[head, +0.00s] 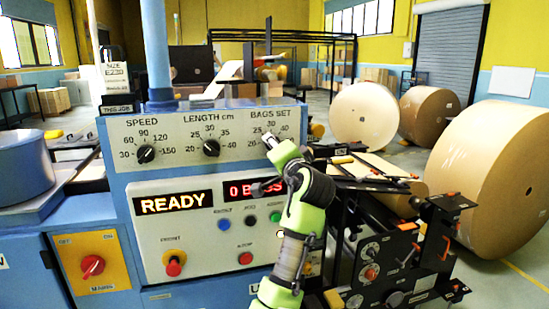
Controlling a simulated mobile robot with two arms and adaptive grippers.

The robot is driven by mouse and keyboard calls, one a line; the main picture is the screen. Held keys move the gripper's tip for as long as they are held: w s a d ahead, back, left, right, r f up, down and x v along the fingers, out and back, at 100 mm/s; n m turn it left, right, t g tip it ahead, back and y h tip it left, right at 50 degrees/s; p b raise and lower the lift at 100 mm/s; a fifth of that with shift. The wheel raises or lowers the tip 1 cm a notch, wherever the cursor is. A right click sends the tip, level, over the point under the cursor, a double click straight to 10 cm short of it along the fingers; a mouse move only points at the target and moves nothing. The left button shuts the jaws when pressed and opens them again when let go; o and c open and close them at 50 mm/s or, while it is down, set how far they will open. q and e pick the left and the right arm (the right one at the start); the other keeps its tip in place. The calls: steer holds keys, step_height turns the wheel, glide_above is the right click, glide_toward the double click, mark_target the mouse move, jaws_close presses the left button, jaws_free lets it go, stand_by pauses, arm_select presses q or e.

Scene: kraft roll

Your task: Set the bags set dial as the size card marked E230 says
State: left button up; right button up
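The size card (115,77) stands at the left on top of the machine, above a "THIS JOB" label; it seems to read E230, its smaller print too small to read. The bags set dial (268,137) is on the right of the upper panel, with a scale from 20 to 40. My green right arm rises in front of the panel and its end (272,141) is at this dial, covering most of it. The dial's pointer and my fingertips cannot be made out clearly. My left gripper is not in view.
The speed dial (146,154) and length dial (211,147) are left of the bags set dial. Below are a READY display (173,203), a partly covered bags display (235,191) and several buttons. A black roller frame (385,255) stands close on the right.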

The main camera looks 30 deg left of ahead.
arm_select(q)
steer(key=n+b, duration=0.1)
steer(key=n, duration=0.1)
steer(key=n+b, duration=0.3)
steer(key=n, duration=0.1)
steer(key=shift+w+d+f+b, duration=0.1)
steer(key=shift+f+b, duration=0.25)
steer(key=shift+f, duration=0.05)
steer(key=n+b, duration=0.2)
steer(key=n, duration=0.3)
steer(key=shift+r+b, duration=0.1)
steer(key=shift+b, duration=0.2)
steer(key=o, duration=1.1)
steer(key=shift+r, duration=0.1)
